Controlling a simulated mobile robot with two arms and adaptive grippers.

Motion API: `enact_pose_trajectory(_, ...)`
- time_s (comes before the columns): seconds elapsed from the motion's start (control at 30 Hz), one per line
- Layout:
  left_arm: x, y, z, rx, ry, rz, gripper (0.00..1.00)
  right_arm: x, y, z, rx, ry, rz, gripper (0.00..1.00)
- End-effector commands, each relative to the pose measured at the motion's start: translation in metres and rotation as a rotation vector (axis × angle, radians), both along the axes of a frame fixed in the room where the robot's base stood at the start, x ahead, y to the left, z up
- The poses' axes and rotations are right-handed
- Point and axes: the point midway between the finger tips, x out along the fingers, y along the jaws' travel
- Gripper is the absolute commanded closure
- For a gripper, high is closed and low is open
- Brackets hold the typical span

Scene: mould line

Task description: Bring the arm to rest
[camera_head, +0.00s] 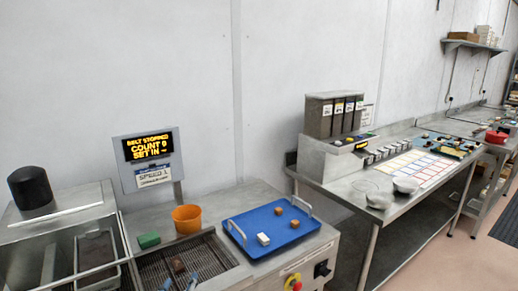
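My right gripper is not in view. No arm links show clearly.
A blue tray (262,247) with two brown blocks and a white block stands right of the belt. An orange cup (187,219), a green block (149,240) and a display reading "BELT STOPPED" (151,147) are near. A steel table (345,185) stands right, beyond a gap.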

Motion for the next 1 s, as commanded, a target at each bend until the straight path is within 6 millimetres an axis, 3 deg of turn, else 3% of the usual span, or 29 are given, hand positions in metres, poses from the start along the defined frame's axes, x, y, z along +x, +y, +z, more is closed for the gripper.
enact_pose_trajectory(0.03,-0.022,0.010,-0.032,-0.018,0.115,0.031,0.51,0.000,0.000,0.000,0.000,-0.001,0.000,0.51)
enact_pose_trajectory(0.1,-0.054,0.020,-0.070,-0.034,0.267,0.062,0.51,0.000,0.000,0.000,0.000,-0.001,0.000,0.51)
enact_pose_trajectory(0.2,-0.100,0.028,-0.113,-0.050,0.457,0.083,0.51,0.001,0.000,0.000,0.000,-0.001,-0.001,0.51)
enact_pose_trajectory(0.3,-0.140,0.030,-0.140,-0.059,0.603,0.086,0.51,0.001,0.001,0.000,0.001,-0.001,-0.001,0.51)
enact_pose_trajectory(0.5,-0.207,0.028,-0.173,-0.075,0.824,0.071,0.51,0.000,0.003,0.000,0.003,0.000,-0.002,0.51)
enact_pose_trajectory(0.7,-0.267,0.024,-0.190,-0.087,1.003,0.042,0.51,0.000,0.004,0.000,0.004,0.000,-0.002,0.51)
enact_pose_trajectory(0.77,-0.281,0.022,-0.195,-0.089,1.048,0.032,0.51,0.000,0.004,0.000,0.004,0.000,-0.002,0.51)
enact_pose_trajectory(1.0,-0.265,0.020,-0.264,-0.084,1.068,0.033,0.51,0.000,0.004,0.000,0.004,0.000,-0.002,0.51)
